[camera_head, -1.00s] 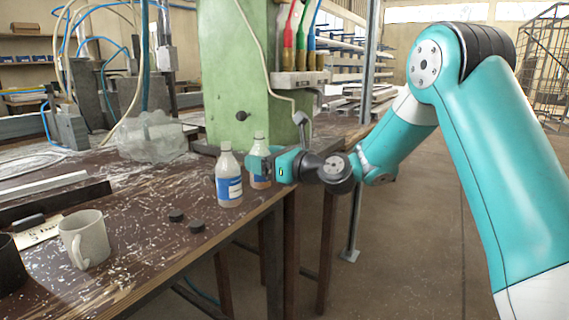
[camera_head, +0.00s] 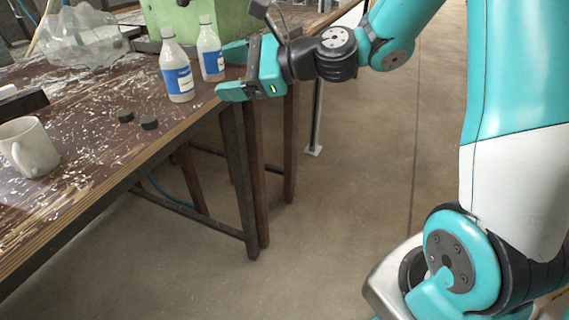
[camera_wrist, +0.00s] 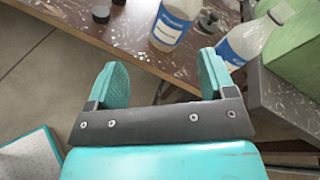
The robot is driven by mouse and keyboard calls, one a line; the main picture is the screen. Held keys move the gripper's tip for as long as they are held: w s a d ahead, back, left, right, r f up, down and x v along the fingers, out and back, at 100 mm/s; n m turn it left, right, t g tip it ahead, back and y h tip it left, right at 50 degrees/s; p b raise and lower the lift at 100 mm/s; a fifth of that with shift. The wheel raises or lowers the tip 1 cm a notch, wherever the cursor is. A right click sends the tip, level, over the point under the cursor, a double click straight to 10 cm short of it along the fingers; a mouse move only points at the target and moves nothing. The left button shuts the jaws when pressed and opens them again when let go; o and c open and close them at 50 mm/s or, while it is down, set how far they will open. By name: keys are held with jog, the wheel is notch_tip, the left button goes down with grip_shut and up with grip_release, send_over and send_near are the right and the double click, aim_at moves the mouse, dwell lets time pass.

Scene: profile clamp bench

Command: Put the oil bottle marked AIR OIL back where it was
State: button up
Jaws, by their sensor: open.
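Two clear bottles with white caps and blue labels stand upright near the bench's edge. The front bottle (camera_head: 177,70) and the rear bottle (camera_head: 210,50) are close together; they also show in the wrist view, one at the top (camera_wrist: 170,25) and one at the right (camera_wrist: 248,40). The label words are too small to read, so I cannot tell which is AIR OIL. My gripper (camera_head: 231,72) is open and empty, just right of the bottles at the bench edge. In the wrist view its fingers (camera_wrist: 160,66) are apart with no bottle between them.
The worn brown bench (camera_head: 95,160) holds a pale mug (camera_head: 28,148), two small black round pieces (camera_head: 149,122) and a crumpled clear plastic bag (camera_head: 82,38). A green machine (camera_head: 233,17) stands behind the bottles. Open floor lies right of the bench.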

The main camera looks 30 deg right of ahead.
jog(key=s+a+f+n+g+h, duration=0.2)
jog(key=s+a+n+g, duration=0.45)
jog(key=s+n, duration=0.45)
jog(key=s+d+f+n+g+h, duration=0.2)
jog(key=s+n+h, duration=0.4)
jog(key=s+n, duration=0.7)
jog(key=d+n+g, duration=0.1)
jog(key=n, duration=0.2)
jog(key=shift+s+f, duration=0.2)
jog(key=shift+s, duration=0.15)
